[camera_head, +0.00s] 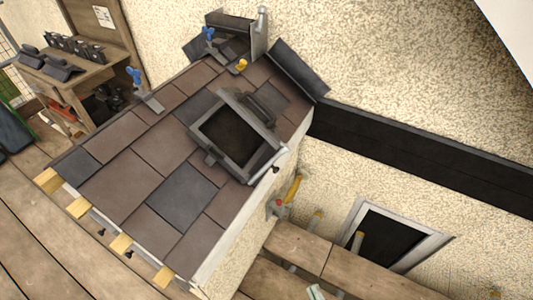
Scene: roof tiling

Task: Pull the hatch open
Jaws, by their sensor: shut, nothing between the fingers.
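The hatch (213,151) is a square dark grey frame around a dark panel or opening, set in the tiled roof (121,181). A thick dark bar (260,108) lies along its upper right side, and a small tab (212,159) sticks out at its lower left. I cannot tell whether the dark square is glass or an open hole, nor how far the hatch is raised. My gripper does not show in the head view, so its place relative to the hatch is hidden.
Blue-handled clamps (137,80) and a yellow item (242,65) sit on the upper roof. A wooden bench (75,80) with dark tiles stands at upper left. Plank decking (50,245) runs below the eave. A speckled wall (400,80) rises behind, with a framed dark opening (350,225) at right.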

